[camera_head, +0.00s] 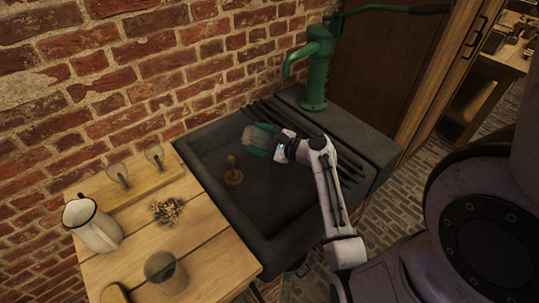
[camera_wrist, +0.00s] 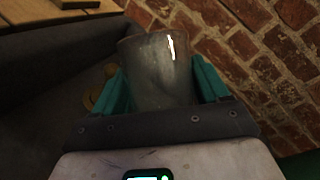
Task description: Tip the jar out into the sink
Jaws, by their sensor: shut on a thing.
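My gripper (camera_head: 262,146) is shut on a greyish glass jar (camera_head: 256,138) and holds it over the dark stone sink (camera_head: 213,192), towards the back wall. In the wrist view the jar (camera_wrist: 158,72) sits between the two teal fingers (camera_wrist: 162,88), one on each side. Its inside is dim and cloudy, so I cannot tell what it holds. I cannot tell how far it is tilted. A brass-coloured plug or drain fitting (camera_head: 233,173) stands in the basin, to the left of and below my gripper in the head view.
A green hand pump (camera_head: 316,70) stands at the sink's back right. A brick wall closes the back.

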